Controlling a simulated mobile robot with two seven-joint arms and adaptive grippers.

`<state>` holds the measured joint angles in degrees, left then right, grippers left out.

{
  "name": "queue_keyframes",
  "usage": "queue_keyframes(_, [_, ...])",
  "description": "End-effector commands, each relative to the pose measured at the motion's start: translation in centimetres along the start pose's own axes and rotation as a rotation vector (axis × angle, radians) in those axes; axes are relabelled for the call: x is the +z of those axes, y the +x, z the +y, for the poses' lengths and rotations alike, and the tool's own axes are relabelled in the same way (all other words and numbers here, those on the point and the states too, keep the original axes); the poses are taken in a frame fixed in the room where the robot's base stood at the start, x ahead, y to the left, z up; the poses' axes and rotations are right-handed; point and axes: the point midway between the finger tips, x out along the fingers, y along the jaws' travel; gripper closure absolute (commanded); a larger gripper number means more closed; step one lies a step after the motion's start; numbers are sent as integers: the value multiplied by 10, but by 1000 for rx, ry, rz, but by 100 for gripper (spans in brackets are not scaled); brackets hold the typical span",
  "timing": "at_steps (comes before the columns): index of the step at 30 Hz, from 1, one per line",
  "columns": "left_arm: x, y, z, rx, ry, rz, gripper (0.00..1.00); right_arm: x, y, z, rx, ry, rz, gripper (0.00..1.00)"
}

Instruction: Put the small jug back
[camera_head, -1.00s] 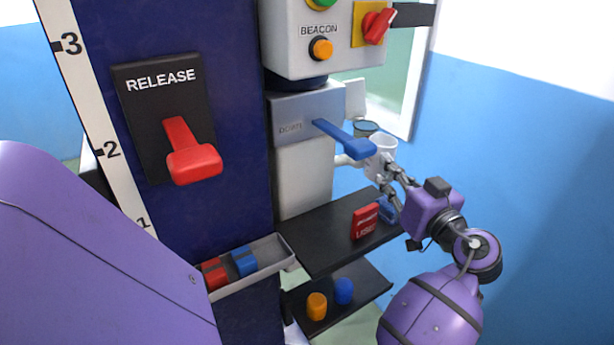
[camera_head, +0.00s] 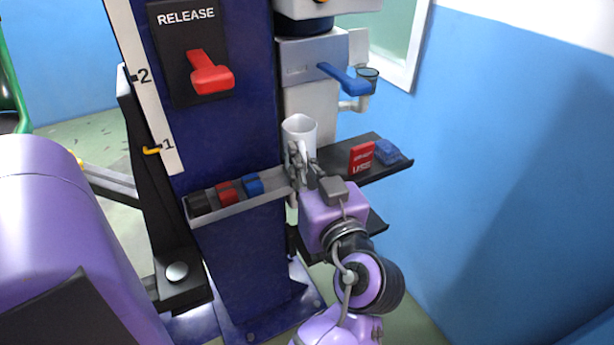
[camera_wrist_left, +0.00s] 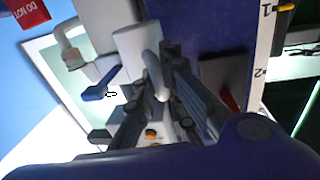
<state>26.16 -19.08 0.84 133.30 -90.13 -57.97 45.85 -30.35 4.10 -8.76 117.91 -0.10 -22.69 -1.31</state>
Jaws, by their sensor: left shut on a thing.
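The small jug (camera_head: 300,130) is white and stands upright, held in my left gripper (camera_head: 303,165). In the head view it is in front of the grey column, above the right end of the narrow tray and the left end of the black shelf. I cannot tell whether its base touches anything; the fingers hide its lower part. My right gripper is not in view.
The grey narrow tray (camera_head: 222,211) holds red, blue and dark blocks. The black shelf (camera_head: 345,177) carries a red card (camera_head: 361,157) and a blue item (camera_head: 390,153) at right. Above are a blue tap lever (camera_head: 343,77), a spout with a dark-rimmed cup (camera_head: 367,75), and a red release lever (camera_head: 211,74).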

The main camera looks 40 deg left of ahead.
Motion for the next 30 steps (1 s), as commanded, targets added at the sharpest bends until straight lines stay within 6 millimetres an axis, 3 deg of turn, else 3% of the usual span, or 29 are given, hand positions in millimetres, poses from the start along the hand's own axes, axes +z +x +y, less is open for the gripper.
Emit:
queue_keyframes(5, [-1, 1, -5, 1, -1, 3, 100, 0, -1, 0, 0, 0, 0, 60])
queue_keyframes(11, [12, 30, 20, 1, 1, 6, 100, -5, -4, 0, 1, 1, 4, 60])
queue_keyframes(17, [33, 66, 52, 1, 0, 5, 100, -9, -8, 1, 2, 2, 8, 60])
queue_keyframes(21, [62, 83, 66, 0, 3, 2, 100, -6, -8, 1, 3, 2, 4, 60])
queue_keyframes(30, [89, 100, 82, -1, -1, 2, 100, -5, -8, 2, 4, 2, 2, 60])
